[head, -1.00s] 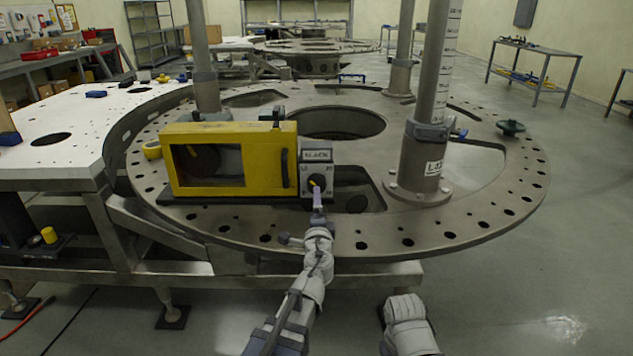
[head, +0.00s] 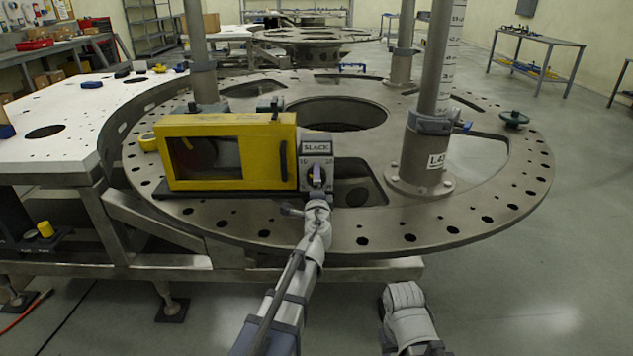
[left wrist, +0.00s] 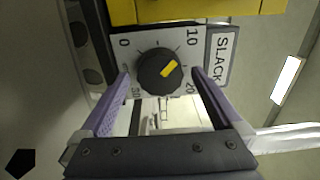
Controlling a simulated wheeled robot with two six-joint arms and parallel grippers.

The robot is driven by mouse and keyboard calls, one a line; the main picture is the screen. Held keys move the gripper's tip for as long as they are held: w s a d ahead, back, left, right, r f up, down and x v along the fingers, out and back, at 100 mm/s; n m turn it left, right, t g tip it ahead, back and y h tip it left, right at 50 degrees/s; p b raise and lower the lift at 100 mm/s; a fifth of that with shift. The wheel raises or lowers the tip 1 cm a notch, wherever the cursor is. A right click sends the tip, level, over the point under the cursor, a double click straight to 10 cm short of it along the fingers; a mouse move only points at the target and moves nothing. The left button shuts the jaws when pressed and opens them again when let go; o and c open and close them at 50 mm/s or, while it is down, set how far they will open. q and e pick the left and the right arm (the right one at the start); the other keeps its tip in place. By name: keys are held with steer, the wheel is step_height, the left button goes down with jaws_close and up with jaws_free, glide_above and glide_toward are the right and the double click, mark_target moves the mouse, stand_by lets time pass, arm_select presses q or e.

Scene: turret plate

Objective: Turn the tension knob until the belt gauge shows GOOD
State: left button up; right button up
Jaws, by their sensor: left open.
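The tension knob (left wrist: 150,72) is round and black with a yellow pointer, on a pale dial plate (left wrist: 207,55) marked 0, 10, 20 and 30. In the left wrist view the pointer aims close to 10. The belt gauge label (head: 316,147) reads SLACK; it also shows sideways in the left wrist view (left wrist: 222,57). My left gripper (left wrist: 160,78) is open, with one lavender finger on each side of the knob and a gap visible on both sides. In the head view the gripper (head: 317,176) partly hides the knob. My right gripper is out of view; only part of my right arm shows.
A yellow windowed box (head: 230,123) stands left of the dial on the large perforated ring plate (head: 370,240). A thick grey post (head: 419,160) stands to the right.

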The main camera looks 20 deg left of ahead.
arm_select(q)
steer(key=shift+w+a, duration=0.2)
steer(key=shift+w, duration=0.5)
steer(key=shift+c, duration=0.4)
steer(key=c, duration=1.2)
steer(key=shift+c, duration=0.2)
steer(key=shift+m, duration=0.3)
steer(key=m, duration=0.3)
steer(key=shift+s+m, duration=0.1)
steer(key=shift+m, duration=0.3)
steer(key=m, duration=0.4)
steer(key=shift+m, duration=0.3)
